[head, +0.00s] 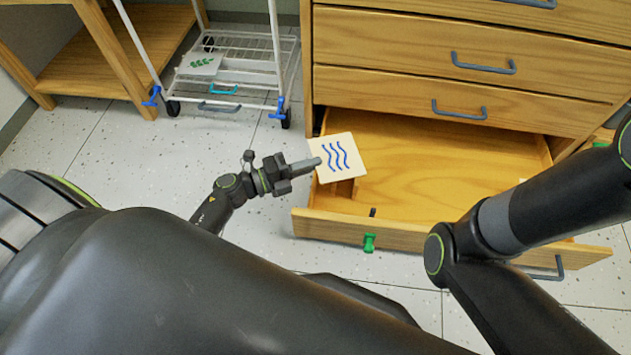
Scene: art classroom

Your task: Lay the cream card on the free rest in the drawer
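The cream card (348,150) with blue wavy lines is at the tip of my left gripper (308,166), whose fingers look closed on its left edge. The card is over the left side of the open wooden drawer (430,185), and part of the drawer's left wall is hidden behind it. A small wooden piece (346,188) shows just below the card inside the drawer; I cannot tell whether it is a rest. A small pale thing (522,180) shows at the drawer's right side. My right arm crosses the right of the view, and its gripper is not visible.
A green clip (369,242) sits on the drawer front, with a small dark peg (372,212) near it. Closed drawers (470,85) stand above. A white wire trolley (235,50) holding a leaf-patterned card (201,64) stands back left. Floor left of the drawer is clear.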

